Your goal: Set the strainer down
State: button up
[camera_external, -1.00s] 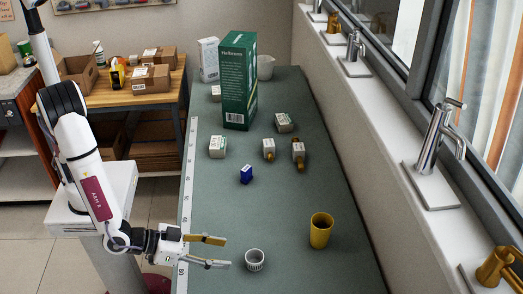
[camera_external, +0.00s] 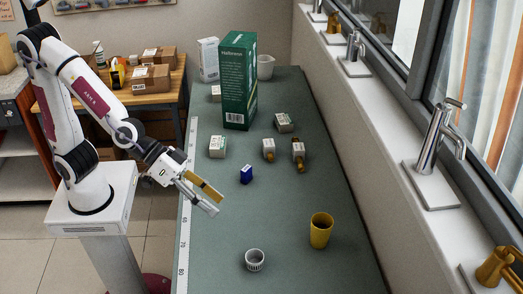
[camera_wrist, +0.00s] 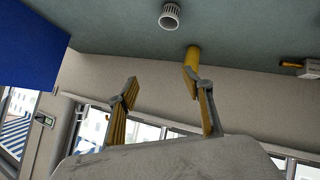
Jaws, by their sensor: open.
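The strainer (camera_external: 255,260) is a small grey-white ribbed cup. It stands on the green table near the front, left of the yellow cup, and nothing touches it. It also shows in the wrist view (camera_wrist: 171,16) at the top, beyond the fingers. My gripper (camera_external: 215,200) is open and empty, raised over the left side of the table, up and left of the strainer in the external view. Its two yellow-padded fingers (camera_wrist: 160,88) stand wide apart in the wrist view with nothing between them.
A yellow cup (camera_external: 321,231) stands right of the strainer. Several small boxes and fittings, such as a white box (camera_external: 217,147), and a tall green box (camera_external: 239,85) stand farther back. A ruler strip (camera_external: 184,235) runs along the left edge.

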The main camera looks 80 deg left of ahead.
jog(key=s+a+r+g+y, duration=0.2)
jog(key=s+a+g+y, duration=0.2)
jog(key=s+a, duration=1.8)
jog(key=shift+a+m, duration=0.3)
jog(key=shift+a, duration=0.75)
